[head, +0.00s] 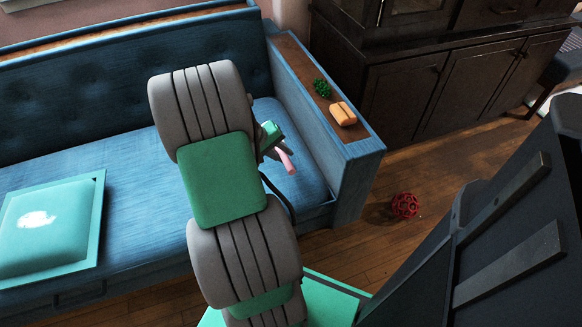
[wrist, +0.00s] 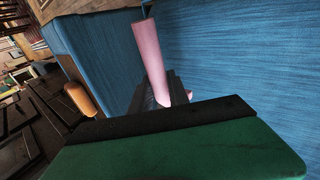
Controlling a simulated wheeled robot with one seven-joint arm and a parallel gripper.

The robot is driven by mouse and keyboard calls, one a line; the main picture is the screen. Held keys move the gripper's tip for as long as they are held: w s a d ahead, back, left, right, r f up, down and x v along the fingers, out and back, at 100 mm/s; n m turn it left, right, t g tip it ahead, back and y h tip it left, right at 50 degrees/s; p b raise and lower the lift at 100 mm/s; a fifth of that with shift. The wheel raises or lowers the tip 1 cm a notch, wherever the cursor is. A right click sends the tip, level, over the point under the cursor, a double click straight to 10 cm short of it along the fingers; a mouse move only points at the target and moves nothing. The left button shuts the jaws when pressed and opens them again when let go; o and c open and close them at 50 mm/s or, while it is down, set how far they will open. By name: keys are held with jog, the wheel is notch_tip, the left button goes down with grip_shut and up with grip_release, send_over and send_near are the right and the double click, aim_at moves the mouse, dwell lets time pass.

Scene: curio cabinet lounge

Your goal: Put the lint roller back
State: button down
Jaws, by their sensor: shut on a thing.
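The lint roller shows as a pink cylinder (head: 287,162) at the end of my arm, over the right part of the blue sofa seat. My gripper (head: 274,150) is shut on it. In the wrist view the pink lint roller (wrist: 151,55) sticks out past the dark fingers of my gripper (wrist: 162,92), against blue sofa fabric. It looks clear of the seat, but the exact gap is hard to tell. Part of it is hidden behind the fingers and my green wrist housing.
The blue sofa armrest has a wooden top (head: 302,66) bearing a green spiky thing (head: 322,88) and an orange block-like thing (head: 343,114). A red openwork ball (head: 405,205) lies on the wooden floor. A teal cushion (head: 45,228) is on the left seat. A dark cabinet (head: 440,85) stands behind.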

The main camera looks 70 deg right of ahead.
jog(key=x, duration=0.2)
jog(key=b+x, duration=0.1)
jog(key=x, duration=0.1)
jog(key=w+x, duration=0.1)
jog(key=x, duration=0.1)
jog(key=shift+d+b, duration=0.3)
jog(key=f+b, duration=0.2)
jog(key=f, duration=0.1)
jog(key=shift+s+d+f, duration=0.1)
jog(key=shift+d+f, duration=0.1)
jog(key=shift+f, duration=0.15)
jog(key=shift+r, duration=0.2)
jog(key=c, duration=1.7)
grip_release()
jog(key=shift+f, duration=0.2)
jog(key=o, duration=0.4)
jog(key=shift+o, duration=0.2)
